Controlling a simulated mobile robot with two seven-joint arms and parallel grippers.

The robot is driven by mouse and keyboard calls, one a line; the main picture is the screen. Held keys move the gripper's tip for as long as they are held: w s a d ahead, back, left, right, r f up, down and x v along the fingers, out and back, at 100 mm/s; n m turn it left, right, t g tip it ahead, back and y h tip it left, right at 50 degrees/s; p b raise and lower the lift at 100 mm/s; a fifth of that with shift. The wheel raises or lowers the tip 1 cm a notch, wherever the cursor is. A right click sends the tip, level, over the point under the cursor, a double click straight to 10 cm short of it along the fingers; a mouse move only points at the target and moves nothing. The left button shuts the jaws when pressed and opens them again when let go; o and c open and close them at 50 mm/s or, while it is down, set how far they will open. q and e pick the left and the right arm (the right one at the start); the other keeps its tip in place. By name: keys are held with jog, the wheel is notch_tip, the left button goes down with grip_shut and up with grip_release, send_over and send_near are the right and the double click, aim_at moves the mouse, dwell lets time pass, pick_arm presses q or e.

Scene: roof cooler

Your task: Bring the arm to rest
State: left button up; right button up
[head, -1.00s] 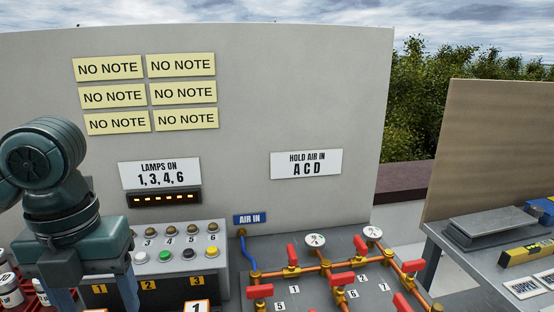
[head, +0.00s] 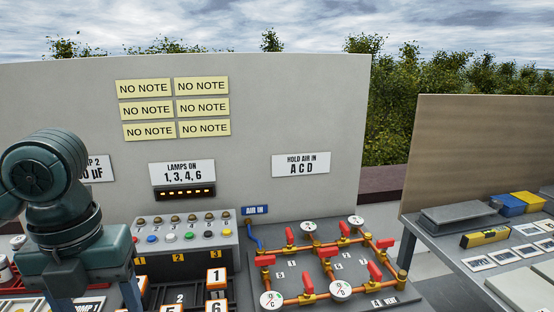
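My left arm, dark teal, comes in from the left. Its gripper (head: 95,292) points down at the lower left, in front of the panel's left part. The two fingers stand wide apart with nothing seen between them, so it looks open; the fingertips are close to or past the bottom edge. My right arm and gripper are not in view.
A button box (head: 188,243) with several lamps stands right of my gripper, numbered blocks (head: 216,278) before it. Copper piping with red valves (head: 375,272) and gauges lies further right. A grey side table (head: 460,262) stands at the right. A white panel (head: 300,110) rises behind.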

pick_arm(q)
jog(key=w+d+f+n+t+h, duration=0.1)
jog(key=d+f+n+h, duration=0.1)
jog(key=d+f+n, duration=0.6)
jog(key=d+f+n+t+h, duration=0.2)
jog(key=d+f+n+h, duration=0.15)
jog(key=f+n, duration=0.4)
jog(key=s+a+f+n+y, duration=0.3)
jog(key=s+a+f+n, duration=0.2)
jog(key=f+n, duration=0.25)
jog(key=s+a+f+n+y, duration=0.2)
jog(key=s+a+f+n, duration=0.3)
jog(key=n, duration=0.3)
jog(key=w+d+f+m+t+h+p, duration=0.1)
jog(key=w+d+f+t+h+p, duration=0.1)
jog(key=w+d+f+t, duration=0.3)
jog(key=w+d+t+h, duration=0.1)
jog(key=d+t, duration=0.1)
jog(key=d, duration=0.1)
jog(key=shift+p, duration=0.3)
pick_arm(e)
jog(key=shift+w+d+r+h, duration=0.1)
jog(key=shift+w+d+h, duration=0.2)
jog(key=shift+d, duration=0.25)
